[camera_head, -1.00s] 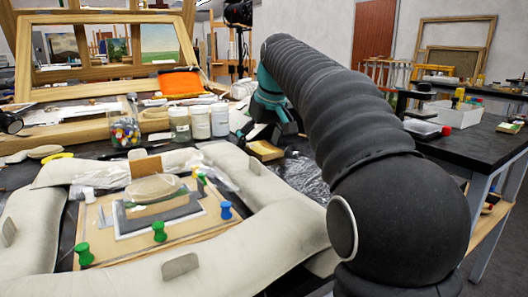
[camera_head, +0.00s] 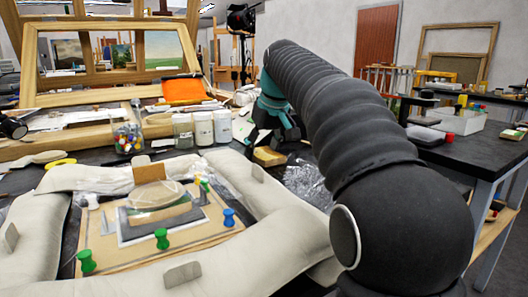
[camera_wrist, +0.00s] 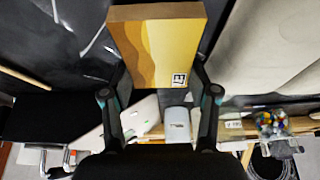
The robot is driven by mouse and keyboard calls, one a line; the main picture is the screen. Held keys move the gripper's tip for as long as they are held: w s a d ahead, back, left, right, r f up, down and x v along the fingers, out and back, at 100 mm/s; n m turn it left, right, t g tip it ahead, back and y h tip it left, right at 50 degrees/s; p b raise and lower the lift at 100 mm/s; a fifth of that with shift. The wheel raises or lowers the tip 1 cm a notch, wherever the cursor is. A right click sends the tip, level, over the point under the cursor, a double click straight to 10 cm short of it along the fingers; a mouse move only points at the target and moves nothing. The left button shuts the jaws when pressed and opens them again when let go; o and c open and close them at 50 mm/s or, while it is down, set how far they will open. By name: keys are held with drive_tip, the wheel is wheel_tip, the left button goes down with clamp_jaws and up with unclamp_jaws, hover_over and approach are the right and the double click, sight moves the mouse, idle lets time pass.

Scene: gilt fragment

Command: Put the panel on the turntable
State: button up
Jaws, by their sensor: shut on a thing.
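The panel (camera_head: 268,156) is a small block with a yellow-orange face and a tan edge. In the wrist view the panel (camera_wrist: 160,50) shows large between my two fingers, with a small black-and-white mark near one corner. My gripper (camera_head: 274,134) is shut on it beyond the cushioned ring, over the dark worktop. The fingers also show in the wrist view (camera_wrist: 160,82), one on each side of the panel. From the head view I cannot tell whether the panel touches the worktop. I cannot make out a turntable for certain in either view.
Pale cushions (camera_head: 215,268) ring a board with pushpins (camera_head: 161,238) and a clear oval disc (camera_head: 157,194). White jars (camera_head: 203,128) and a jar of coloured pins (camera_head: 127,136) stand behind. Crumpled clear film (camera_head: 308,179) lies right of the panel. Another dark table (camera_head: 470,150) stands at right.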

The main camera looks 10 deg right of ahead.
sight(262, 151)
wheel_tip(262, 151, up, 4)
drive_tip(key=shift+r+p, duration=0.15)
drive_tip(key=shift+p, duration=0.65)
drive_tip(key=s+d+r+p, duration=0.2)
drive_tip(key=s+d+r, duration=0.2)
drive_tip(key=d+r, duration=0.3)
drive_tip(key=shift+d, duration=2.05)
